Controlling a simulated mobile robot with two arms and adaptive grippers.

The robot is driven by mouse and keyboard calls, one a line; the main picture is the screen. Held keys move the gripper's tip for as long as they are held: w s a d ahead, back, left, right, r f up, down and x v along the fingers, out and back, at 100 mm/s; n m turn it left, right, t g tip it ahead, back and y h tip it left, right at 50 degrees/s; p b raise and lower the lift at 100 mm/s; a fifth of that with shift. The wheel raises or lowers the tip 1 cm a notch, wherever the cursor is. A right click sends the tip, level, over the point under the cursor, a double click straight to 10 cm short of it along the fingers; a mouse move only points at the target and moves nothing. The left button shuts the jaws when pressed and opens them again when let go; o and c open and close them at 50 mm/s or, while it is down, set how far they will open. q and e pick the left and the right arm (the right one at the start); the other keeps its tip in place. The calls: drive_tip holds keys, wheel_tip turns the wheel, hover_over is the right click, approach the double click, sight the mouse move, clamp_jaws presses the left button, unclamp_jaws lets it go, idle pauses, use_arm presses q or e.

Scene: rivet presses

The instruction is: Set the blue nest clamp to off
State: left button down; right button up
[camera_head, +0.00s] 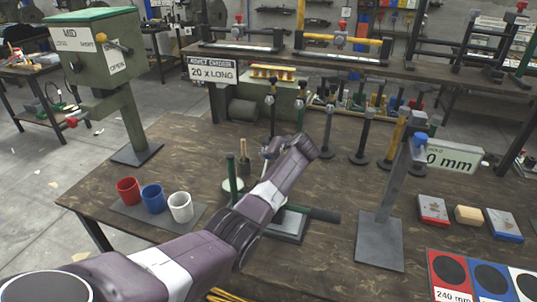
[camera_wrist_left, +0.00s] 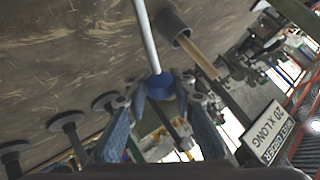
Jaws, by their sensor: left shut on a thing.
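In the left wrist view a blue knob (camera_wrist_left: 158,85) sits at the end of a slim silver rod (camera_wrist_left: 145,38). My left gripper (camera_wrist_left: 160,93) is shut on this knob, with one finger on each side. In the head view my left gripper (camera_head: 268,150) is beyond my purple forearm, above the table's middle. The knob cannot be made out there, and my arm hides much of the fixture below. Its dark base plate (camera_head: 287,228) shows under the arm. Any on or off marking of the clamp cannot be read. My right gripper is not in view.
Red (camera_head: 128,190), blue (camera_head: 153,198) and white (camera_head: 180,207) cups stand at the left. A green press (camera_head: 102,57) is behind them. A grey stand with a blue top (camera_head: 382,205) is right of my arm. Several posts (camera_head: 362,135) stand behind.

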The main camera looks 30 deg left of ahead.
use_arm(q)
drive_tip(key=shift+w+d+f, duration=0.15)
drive_tip(key=shift+f, duration=0.05)
idle(0.3)
drive_tip(key=c, duration=1.7)
unclamp_jaws()
drive_tip(key=shift+o, duration=0.2)
drive_tip(key=v, duration=1.2)
